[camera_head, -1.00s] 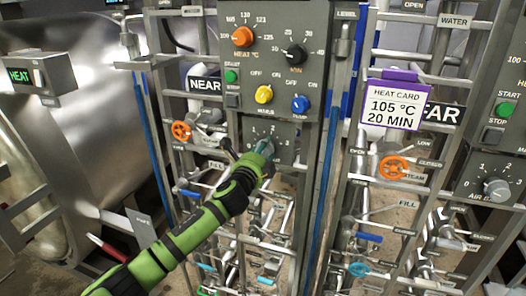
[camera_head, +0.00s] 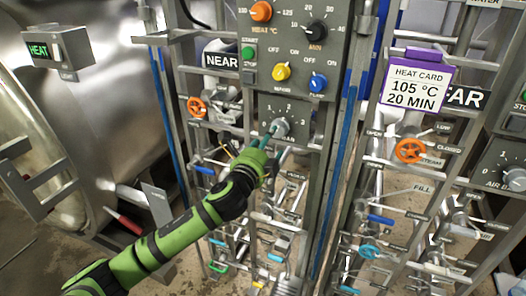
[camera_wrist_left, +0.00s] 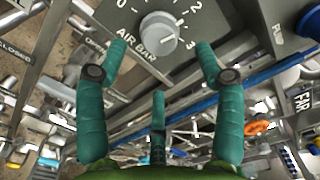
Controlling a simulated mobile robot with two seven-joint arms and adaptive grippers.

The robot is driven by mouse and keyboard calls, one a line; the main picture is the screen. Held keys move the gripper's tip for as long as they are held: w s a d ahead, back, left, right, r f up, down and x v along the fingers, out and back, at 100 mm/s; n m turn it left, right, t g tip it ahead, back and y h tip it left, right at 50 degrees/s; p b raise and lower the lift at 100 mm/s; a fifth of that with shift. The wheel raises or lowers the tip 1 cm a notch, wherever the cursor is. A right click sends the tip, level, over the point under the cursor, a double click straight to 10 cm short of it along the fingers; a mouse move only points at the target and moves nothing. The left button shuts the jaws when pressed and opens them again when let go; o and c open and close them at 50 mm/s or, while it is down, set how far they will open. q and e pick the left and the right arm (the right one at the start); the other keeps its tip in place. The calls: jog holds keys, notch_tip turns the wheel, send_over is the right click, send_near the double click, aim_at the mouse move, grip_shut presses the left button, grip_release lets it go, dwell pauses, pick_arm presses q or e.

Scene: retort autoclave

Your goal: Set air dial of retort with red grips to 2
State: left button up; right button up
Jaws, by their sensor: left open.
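The grey air dial (camera_head: 281,127) sits on the lower panel of the NEAR control column. In the left wrist view the round knob (camera_wrist_left: 159,33) shows above the "AIR BAR" label, with 0, 2 and 3 readable around it. Its light pointer mark seems to face the 3 side. My left gripper (camera_head: 270,136) is at the dial from the lower left. In the left wrist view its green fingers (camera_wrist_left: 160,68) are open, spread to either side below the knob, not closed on it. A red grip (camera_head: 126,223) shows at the left retort. My right gripper is not in view.
Above the dial are yellow (camera_head: 281,72) and blue (camera_head: 317,83) switches. Orange valve wheels (camera_head: 197,107) (camera_head: 409,150), pipes and levers crowd both sides. A second air dial (camera_head: 513,178) is at the right edge. A heat card (camera_head: 416,82) hangs between the columns.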

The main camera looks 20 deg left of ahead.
pick_arm(q)
jog(key=s, duration=0.3)
jog(key=shift+s, duration=0.35)
